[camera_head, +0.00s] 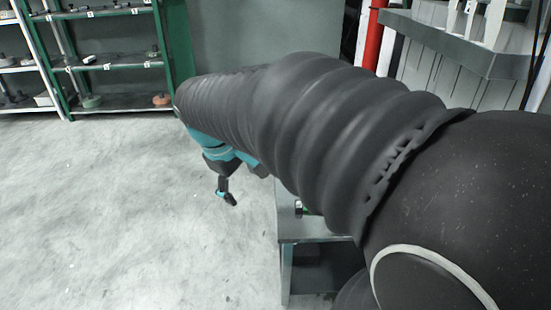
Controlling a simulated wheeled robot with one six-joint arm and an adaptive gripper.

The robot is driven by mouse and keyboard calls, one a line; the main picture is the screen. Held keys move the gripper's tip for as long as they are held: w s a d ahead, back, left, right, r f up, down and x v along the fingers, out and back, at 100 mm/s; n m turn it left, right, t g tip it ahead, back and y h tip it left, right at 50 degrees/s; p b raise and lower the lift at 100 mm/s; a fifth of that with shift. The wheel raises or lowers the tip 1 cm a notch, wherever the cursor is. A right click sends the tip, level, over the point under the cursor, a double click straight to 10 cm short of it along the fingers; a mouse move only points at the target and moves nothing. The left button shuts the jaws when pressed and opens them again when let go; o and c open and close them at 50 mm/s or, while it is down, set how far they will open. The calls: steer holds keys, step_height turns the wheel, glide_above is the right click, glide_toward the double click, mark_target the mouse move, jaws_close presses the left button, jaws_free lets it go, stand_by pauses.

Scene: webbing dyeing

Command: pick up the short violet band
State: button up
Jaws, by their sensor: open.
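My gripper (226,194) hangs at the end of my arm, left of the grey metal table and over the floor in the picture. It is small and dark here, its fingers point down, and nothing shows between them; it is open. I see no short violet band in this view. My large ribbed black arm covers most of the table top, so what lies there is largely hidden.
The grey metal table (301,233) shows only its left edge and front corner, with a small dark and green item (299,208) on it. Green shelves (110,65) stand at the back left. A grey metal tray (470,50) is at upper right. The floor (110,220) at left is clear.

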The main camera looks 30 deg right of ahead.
steer(key=w+d+f+n+g+h, duration=0.4)
steer(key=w+d+f, duration=0.45)
steer(key=w, duration=0.35)
steer(key=w+d+f+n+g+h, duration=0.45)
steer(key=w+d+f, duration=0.4)
steer(key=w, duration=0.35)
steer(key=shift+t, duration=0.55)
steer(key=x, duration=0.4)
steer(key=f+x, duration=0.1)
steer(key=x, duration=0.2)
steer(key=shift+s+a+p, duration=0.25)
steer(key=shift+p, duration=0.1)
steer(key=shift+w+f+x, duration=0.1)
steer(key=shift+w+x, duration=0.05)
steer(key=shift+x, duration=1.25)
steer(key=shift+w+f+x, duration=0.1)
steer(key=shift+w+x, duration=0.05)
steer(key=shift+x, duration=1.2)
steer(key=shift+d, duration=0.1)
steer(key=shift+c, duration=0.2)
steer(key=c, duration=1.2)
